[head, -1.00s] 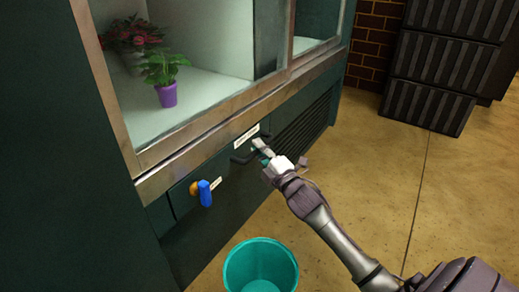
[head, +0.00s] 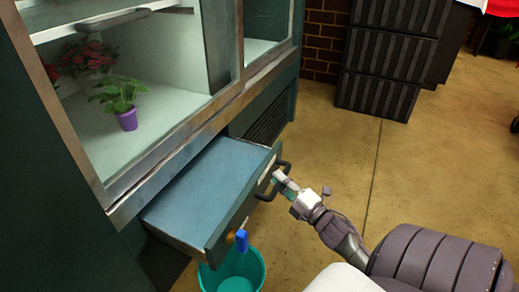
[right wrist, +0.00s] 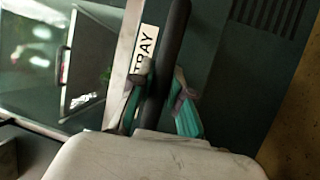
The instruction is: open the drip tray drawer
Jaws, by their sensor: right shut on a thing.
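The drip tray drawer (head: 205,190) stands pulled out from the base of the green cabinet, its blue-grey inside showing from above. Its dark bar handle (head: 270,184) is on the front panel. My right gripper (head: 279,180) is shut on this handle; the right wrist view shows the fingers (right wrist: 160,100) on both sides of the dark bar (right wrist: 171,60). A white label (right wrist: 141,55) reading "TRAY" is beside the bar. My left gripper is not in view.
A teal bucket (head: 235,278) stands on the floor under the drawer's near front corner. A blue valve handle (head: 242,241) sticks out there. Potted plants (head: 127,118) stand in the cabinet above. Floor to the right is open, with dark crates (head: 385,65) behind.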

